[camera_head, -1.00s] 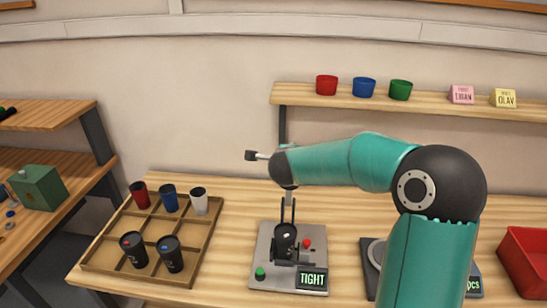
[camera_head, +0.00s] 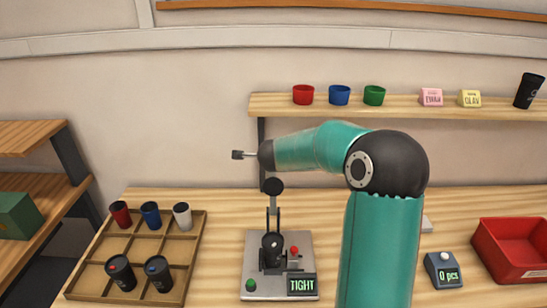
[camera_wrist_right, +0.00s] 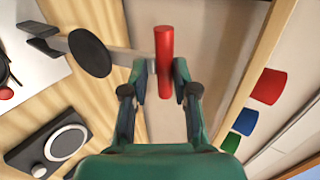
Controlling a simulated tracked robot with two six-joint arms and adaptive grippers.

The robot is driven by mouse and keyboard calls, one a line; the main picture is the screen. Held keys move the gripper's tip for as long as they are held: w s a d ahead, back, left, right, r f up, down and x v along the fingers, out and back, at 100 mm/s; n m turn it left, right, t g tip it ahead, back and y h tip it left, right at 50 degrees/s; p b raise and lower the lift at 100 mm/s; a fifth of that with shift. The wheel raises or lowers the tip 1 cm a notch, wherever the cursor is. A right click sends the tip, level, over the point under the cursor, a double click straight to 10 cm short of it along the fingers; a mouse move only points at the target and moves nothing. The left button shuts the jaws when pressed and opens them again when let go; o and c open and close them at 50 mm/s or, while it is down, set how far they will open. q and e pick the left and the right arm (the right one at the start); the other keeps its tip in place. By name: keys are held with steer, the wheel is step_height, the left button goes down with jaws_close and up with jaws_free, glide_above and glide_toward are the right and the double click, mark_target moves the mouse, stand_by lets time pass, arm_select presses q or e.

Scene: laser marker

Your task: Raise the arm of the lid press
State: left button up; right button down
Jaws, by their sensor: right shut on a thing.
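The lid press (camera_head: 254,262) stands on the table with a dark cup (camera_head: 272,246) on its base and a display reading TIGHT (camera_head: 301,285). Its grey lever arm (camera_head: 273,206) points up from the press, with a round black pad (camera_head: 273,186) high above the cup. The lever and pad also show in the wrist view, with a red handle (camera_wrist_right: 165,50) at the lever's end. My right gripper (camera_wrist_right: 161,78) is shut on the red handle. In the head view its fingers are hidden behind my right arm. My left gripper is not in view.
A wooden tray (camera_head: 130,243) with several cups lies left of the press. A counter reading 0 pcs (camera_head: 443,270) and a red bin (camera_head: 512,232) are on the right. The shelf (camera_head: 410,108) behind holds coloured cups, name cards and a black cup (camera_head: 529,90).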

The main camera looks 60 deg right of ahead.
steer(key=c, duration=1.2)
jaws_free()
steer(key=shift+a+f, duration=0.1)
steer(key=shift+f, duration=0.45)
steer(key=shift+c, duration=0.2)
steer(key=shift+o, duration=0.7)
steer(key=shift+w, duration=0.1)
steer(key=shift+w+d, duration=0.15)
steer(key=shift+d, duration=0.15)
steer(key=shift+r, duration=0.1)
steer(key=shift+a+r, duration=0.1)
steer(key=shift+r, duration=0.1)
steer(key=shift+a+r, duration=0.1)
steer(key=v, duration=1.1)
steer(key=shift+s+a, duration=0.2)
steer(key=shift+s, duration=0.1)
